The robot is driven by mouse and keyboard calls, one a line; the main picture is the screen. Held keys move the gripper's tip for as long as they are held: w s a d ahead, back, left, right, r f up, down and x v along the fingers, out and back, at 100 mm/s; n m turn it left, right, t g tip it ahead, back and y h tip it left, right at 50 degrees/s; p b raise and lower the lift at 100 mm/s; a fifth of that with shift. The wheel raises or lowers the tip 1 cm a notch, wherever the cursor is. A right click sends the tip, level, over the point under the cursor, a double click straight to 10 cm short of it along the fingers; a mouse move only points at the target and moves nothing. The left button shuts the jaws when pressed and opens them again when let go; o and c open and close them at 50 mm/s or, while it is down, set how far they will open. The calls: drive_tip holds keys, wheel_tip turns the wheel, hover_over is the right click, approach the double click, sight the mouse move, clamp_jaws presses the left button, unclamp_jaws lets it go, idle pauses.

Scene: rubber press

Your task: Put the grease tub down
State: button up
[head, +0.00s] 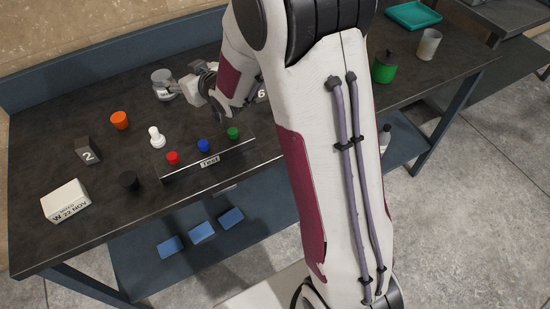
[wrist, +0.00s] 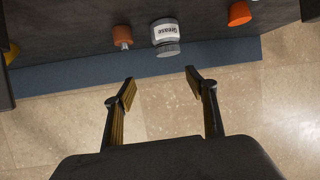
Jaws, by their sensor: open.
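The grease tub (wrist: 166,34) is a pale, round tub with a grey ribbed end and a label reading "Grease". In the head view, the tub (head: 163,80) is near the back left of the dark bench, beside my gripper (head: 194,86). In the wrist view, my gripper (wrist: 160,86) is open, its two fingers spread with nothing between them. The tub is beyond the fingertips, apart from both fingers. In the head view, my arm hides part of the bench to the right of the tub.
An orange piece with a metal tip (wrist: 122,36) and another orange piece (wrist: 238,13) flank the tub. Red (head: 172,157), blue (head: 204,145) and green (head: 233,133) knobs stand by the "Test" rack (head: 210,161). A white box (head: 65,202) lies front left. A blue backboard (head: 120,48) edges the bench.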

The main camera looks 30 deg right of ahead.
drive_tip(key=s+d+r+m+g+h, duration=0.1)
drive_tip(key=s+d+r+g, duration=0.15)
drive_tip(key=s, duration=0.65)
drive_tip(key=s+d+r+m+g+h, duration=0.1)
drive_tip(key=s+r, duration=0.3)
drive_tip(key=s, duration=0.5)
drive_tip(key=s+d+r+g+h, duration=0.15)
drive_tip(key=s+r, duration=0.25)
drive_tip(key=s, duration=0.5)
drive_tip(key=s+f+g+y, duration=0.1)
drive_tip(key=s+g, duration=0.1)
drive_tip(key=s, duration=1.1)
drive_tip(key=shift+s+a+f+m, duration=0.25)
drive_tip(key=shift+s+m, duration=0.05)
